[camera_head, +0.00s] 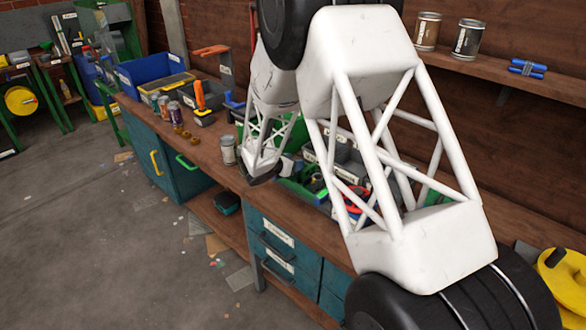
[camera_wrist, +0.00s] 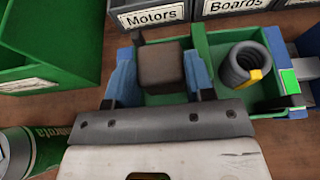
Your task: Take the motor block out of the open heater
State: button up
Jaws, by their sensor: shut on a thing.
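In the wrist view the motor block (camera_wrist: 162,68) is a dark brown cube in the left compartment of the open heater (camera_wrist: 262,105), a green tray with blue parts at its ends. My gripper (camera_wrist: 161,75) reaches in from below, with one finger on each side of the block, shut on it. The block's lower part is hidden. A grey coil (camera_wrist: 240,72) with a yellow tab is in the heater's right compartment. In the head view my arm covers much of the bench, and the block cannot be made out.
Behind the heater stand bins labelled Motors (camera_wrist: 152,17) and Boards (camera_wrist: 236,7). A green bin (camera_wrist: 45,50) stands at left, and a green can (camera_wrist: 45,148) at lower left. In the head view, cans (camera_head: 228,150) and an orange-handled tool (camera_head: 200,96) are on the bench.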

notch_tip(320, 180, up, 7)
jog(key=shift+f, duration=0.1)
jog(key=shift+a, duration=0.15)
dwell(0.8)
